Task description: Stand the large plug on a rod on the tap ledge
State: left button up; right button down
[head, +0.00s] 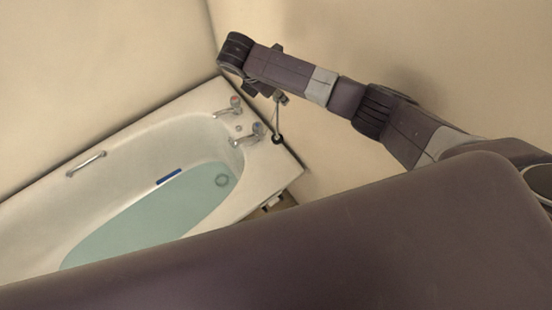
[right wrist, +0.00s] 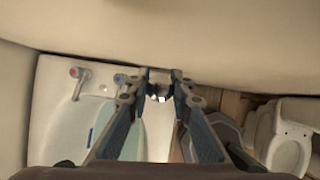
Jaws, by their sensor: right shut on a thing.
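The large plug (head: 277,139) is a dark disc at the lower end of a thin pale rod (head: 277,118). My right gripper (head: 281,98) is shut on the rod's upper end, with the rod hanging nearly upright. The plug appears over the tap ledge (head: 284,157) at the tub's corner, right of the taps (head: 250,135). I cannot tell whether it touches the ledge. In the right wrist view the gripper (right wrist: 160,92) has a small pale piece between its fingertips, and the plug is hidden. My left gripper is not in view.
A grab handle (head: 86,163) is on the far side. Walls stand close behind the ledge. A toilet (right wrist: 290,152) is at the right in the wrist view.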

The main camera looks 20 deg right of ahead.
jog(key=shift+f, duration=0.4)
send_over(277, 139)
notch_tip(277, 139, down, 4)
jog(key=f+b, duration=0.6)
jog(key=b, duration=0.1)
jog(key=f+b, duration=0.3)
jog(key=f, duration=0.1)
jog(key=shift+w+d+f, duration=0.1)
jog(key=shift+w+d, duration=0.2)
jog(key=shift+w, duration=0.1)
notch_tip(277, 139, down, 5)
jog(key=b, duration=0.5)
jog(key=shift+b, duration=0.3)
jog(key=shift+r, duration=0.25)
